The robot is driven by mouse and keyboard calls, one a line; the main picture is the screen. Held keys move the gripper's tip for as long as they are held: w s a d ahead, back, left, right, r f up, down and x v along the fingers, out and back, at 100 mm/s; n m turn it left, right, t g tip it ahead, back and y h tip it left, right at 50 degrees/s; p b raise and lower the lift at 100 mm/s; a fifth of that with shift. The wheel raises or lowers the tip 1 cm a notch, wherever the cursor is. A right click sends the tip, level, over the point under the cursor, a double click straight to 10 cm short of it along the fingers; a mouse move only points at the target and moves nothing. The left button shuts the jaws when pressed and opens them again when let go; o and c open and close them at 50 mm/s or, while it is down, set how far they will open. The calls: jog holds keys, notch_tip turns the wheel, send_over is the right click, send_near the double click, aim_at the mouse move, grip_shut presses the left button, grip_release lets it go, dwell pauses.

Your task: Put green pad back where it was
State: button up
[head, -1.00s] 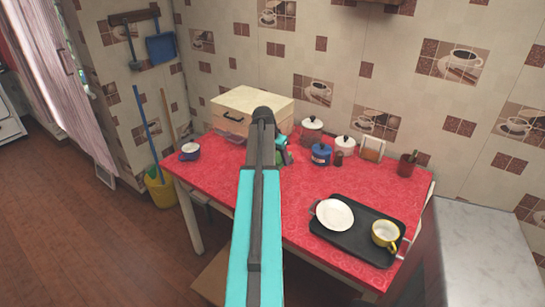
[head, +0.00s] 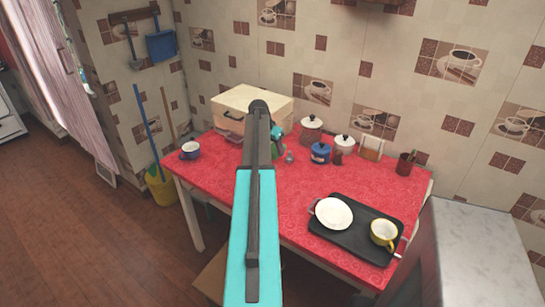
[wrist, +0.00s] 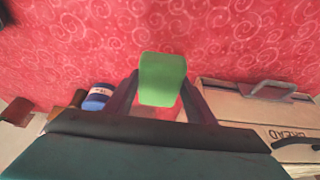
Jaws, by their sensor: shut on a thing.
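The green pad (wrist: 162,80) is between the two fingers of my gripper (wrist: 160,100) in the wrist view, with the red cloth behind it. My gripper is shut on it. I cannot tell how high the pad is above the cloth.
The bread box (head: 252,101) stands at the back left of the red table. Lidded pots, a blue canister (head: 320,153) and a napkin holder (head: 372,148) line the back. A black tray (head: 352,243) holds a plate and yellow cup. The middle front is clear.

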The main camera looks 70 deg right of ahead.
jog(key=shift+f, duration=0.1)
jog(key=shift+f+p, duration=0.65)
jog(key=shift+f, duration=1)
jog(key=shift+f+b, duration=0.4)
jog(key=shift+f, duration=0.2)
jog(key=o, duration=1.1)
jog(key=shift+r, duration=0.15)
